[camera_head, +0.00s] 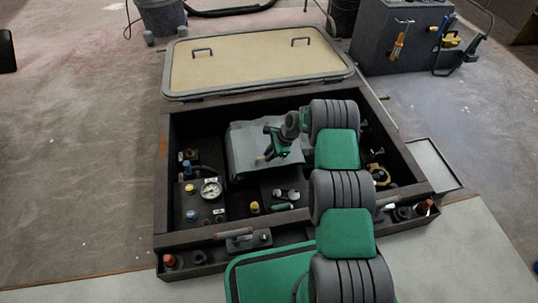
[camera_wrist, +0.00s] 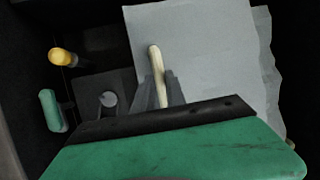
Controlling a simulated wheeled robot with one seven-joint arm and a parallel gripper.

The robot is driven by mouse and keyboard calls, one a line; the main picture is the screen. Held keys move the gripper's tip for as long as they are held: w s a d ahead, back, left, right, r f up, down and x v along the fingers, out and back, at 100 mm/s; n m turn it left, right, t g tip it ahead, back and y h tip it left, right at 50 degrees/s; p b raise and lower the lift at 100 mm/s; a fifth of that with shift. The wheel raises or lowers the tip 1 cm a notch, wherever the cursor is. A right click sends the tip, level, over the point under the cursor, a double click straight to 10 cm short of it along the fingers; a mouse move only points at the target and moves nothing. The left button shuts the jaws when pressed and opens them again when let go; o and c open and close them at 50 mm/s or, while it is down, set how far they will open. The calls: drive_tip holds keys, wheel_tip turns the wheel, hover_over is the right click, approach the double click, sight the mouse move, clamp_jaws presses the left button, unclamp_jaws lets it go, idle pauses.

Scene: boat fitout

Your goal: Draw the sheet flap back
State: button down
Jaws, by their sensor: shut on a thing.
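The grey sheet (camera_head: 240,145) lies in the open dark bay, covering part of its middle. In the wrist view the sheet (camera_wrist: 200,50) fills the upper middle and right, with a ragged right edge. My gripper (camera_head: 267,157) reaches down over the sheet's front part. In the wrist view my gripper (camera_wrist: 161,88) is shut on a pale rod-like tab (camera_wrist: 155,58) at the sheet's near side. How the tab joins the sheet is hidden by the fingers.
A gauge (camera_head: 211,189) and several coloured knobs stand at the bay's front left. In the wrist view a yellow knob (camera_wrist: 62,57) and a green handle (camera_wrist: 52,110) are left of the sheet. The beige hatch lid (camera_head: 255,60) lies behind the bay; the bay's dark walls surround my gripper.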

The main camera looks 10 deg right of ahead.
sight(262, 152)
idle(0.3)
drive_tip(key=shift+w, duration=2.4)
drive_tip(key=c, duration=1.4)
unclamp_jaws()
drive_tip(key=shift+o, duration=0.2)
drive_tip(key=p+v, duration=0.4)
drive_tip(key=v, duration=0.4)
